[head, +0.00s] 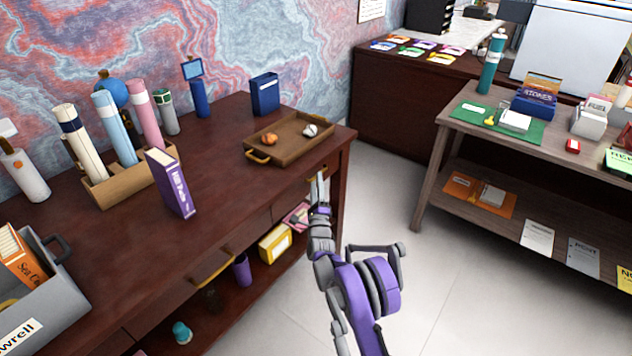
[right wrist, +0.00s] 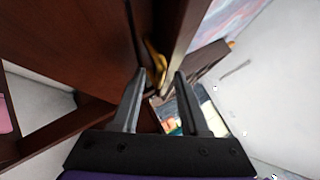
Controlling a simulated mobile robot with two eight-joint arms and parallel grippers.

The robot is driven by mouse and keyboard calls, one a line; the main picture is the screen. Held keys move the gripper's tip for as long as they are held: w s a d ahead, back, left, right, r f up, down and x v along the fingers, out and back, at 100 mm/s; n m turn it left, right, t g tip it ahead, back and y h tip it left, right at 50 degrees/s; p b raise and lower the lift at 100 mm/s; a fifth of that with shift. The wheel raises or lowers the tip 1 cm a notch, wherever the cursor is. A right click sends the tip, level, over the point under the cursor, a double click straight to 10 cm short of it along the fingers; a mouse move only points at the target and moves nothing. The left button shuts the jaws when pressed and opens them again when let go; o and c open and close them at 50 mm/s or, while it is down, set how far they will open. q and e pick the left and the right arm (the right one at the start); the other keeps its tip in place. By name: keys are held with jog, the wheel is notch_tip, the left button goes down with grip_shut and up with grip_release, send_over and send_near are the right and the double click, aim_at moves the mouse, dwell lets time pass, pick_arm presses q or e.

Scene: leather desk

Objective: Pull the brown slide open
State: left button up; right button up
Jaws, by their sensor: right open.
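The brown slide is a dark brown drawer front (head: 291,198) under the top of the brown desk, near its right end. Its yellow handle (head: 317,173) shows beside my right gripper (head: 320,183) in the head view. In the right wrist view the handle (right wrist: 156,66) lies just ahead of and between the fingertips of my open right gripper (right wrist: 159,80). I cannot tell whether the fingers touch it. The gripper covers part of the drawer front in the head view. The drawer looks closed. My left gripper is not in view.
A second yellow handle (head: 214,268) is on the desk front further left. A wooden tray (head: 268,154) with small items stands on the desk above the drawer. A yellow box (head: 275,243) sits on the lower shelf. The floor (head: 420,260) to the right is clear.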

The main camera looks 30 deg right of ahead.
jog(key=shift+w+d+r, duration=0.2)
jog(key=shift+w, duration=0.25)
jog(key=shift+s, duration=0.1)
grip_shut()
jog(key=shift+a+r, duration=0.1)
dwell(0.9)
grip_release()
jog(key=shift+w, duration=0.2)
jog(key=shift+s, duration=0.15)
